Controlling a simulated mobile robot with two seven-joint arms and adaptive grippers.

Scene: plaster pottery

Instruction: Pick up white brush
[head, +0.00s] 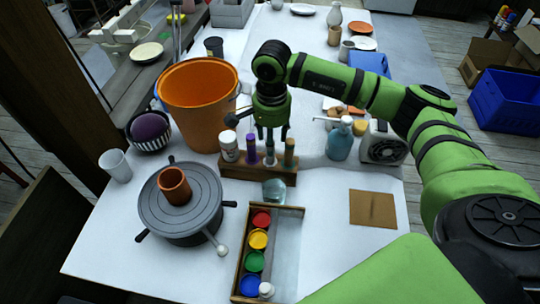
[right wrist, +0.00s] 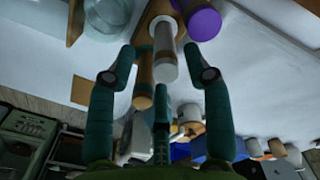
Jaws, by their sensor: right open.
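A wooden holder (head: 283,176) stands mid-table with upright handles in it: purple (head: 252,148) on the left, brown (head: 289,150) on the right, and a pale one, the white brush (head: 270,157), between them. My right gripper (head: 271,135) points down right above the holder. In the right wrist view, my right gripper (right wrist: 160,75) is open. The white brush (right wrist: 166,50) lies between its spread fingers, apart from them as far as I can tell. The brown handle is close beside the brush. Brush bristles cannot be made out. My left gripper is not in view.
A blue bottle (head: 340,141) is on the right. A paint box (head: 240,266) and a grey wheel (head: 202,204) are in front. Free table lies around the brown square (head: 373,208).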

